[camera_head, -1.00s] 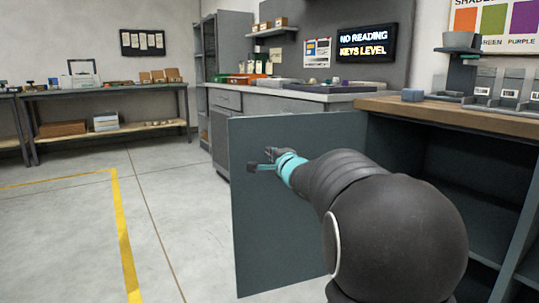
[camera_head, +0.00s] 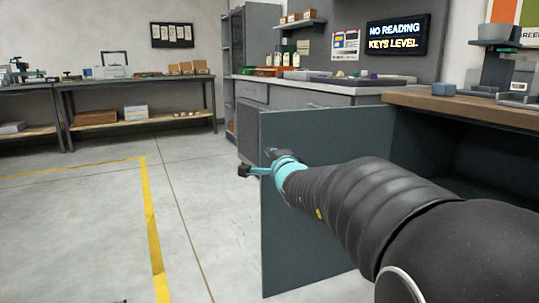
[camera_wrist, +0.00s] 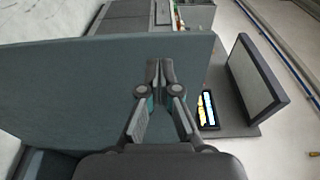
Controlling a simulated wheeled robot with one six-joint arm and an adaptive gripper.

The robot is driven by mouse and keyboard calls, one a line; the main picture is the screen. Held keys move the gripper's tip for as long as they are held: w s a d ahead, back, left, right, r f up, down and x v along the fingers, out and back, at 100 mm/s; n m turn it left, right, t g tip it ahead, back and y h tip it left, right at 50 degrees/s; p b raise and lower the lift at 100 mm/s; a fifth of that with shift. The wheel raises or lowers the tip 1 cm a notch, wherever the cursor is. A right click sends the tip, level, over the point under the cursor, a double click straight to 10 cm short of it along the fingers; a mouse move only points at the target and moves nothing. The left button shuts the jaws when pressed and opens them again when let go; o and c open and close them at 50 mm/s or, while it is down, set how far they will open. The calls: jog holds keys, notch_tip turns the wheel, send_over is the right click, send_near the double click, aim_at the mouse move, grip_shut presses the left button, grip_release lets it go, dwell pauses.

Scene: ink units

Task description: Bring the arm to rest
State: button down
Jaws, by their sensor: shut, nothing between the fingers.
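My arm reaches out from the lower right in the head view, and my gripper (camera_head: 258,171) is at its far end, in front of the open grey-green cabinet door (camera_head: 310,225). In the wrist view my gripper (camera_wrist: 160,72) is shut, its fingertips together with nothing between them. The door panel (camera_wrist: 60,90) fills much of that view behind the fingers. I cannot tell how wide the gap between gripper and door is.
The door belongs to a wooden-topped bench (camera_head: 480,108) at right, open underneath. A grey counter (camera_head: 330,87) stands behind it, with a lit sign (camera_head: 396,36) above. A shelf table (camera_head: 140,80) is at the back left. The floor at left, with yellow tape (camera_head: 154,235), is clear.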

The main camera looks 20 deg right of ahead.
jog(key=shift+a, duration=0.15)
jog(key=s+a+f+n+g+y, duration=0.2)
jog(key=s+a+f+n+y, duration=0.1)
jog(key=a+y, duration=0.15)
jog(key=s+a+f+n+g+y, duration=0.1)
jog(key=s+a+f+n+y, duration=0.15)
jog(key=a, duration=0.35)
jog(key=s+a+f+n+g+y+p, duration=0.1)
jog(key=s+a+f+n+g+p, duration=0.35)
jog(key=s, duration=0.75)
jog(key=s+d+f+n+g+h+p, duration=0.1)
jog(key=s+d+f+n+g+h, duration=0.15)
jog(key=s, duration=0.45)
jog(key=s+d+f+n+g+h+p, duration=0.1)
jog(key=s+d+f+n+g+h, duration=0.1)
jog(key=s+n+g, duration=0.35)
jog(key=s+d+r+t+h+p, duration=0.2)
jog(key=s+r+t+p, duration=0.1)
jog(key=s+r, duration=0.3)
jog(key=shift+s+d+n+p, duration=0.3)
jog(key=shift+s+p, duration=0.25)
jog(key=shift+p, duration=0.05)
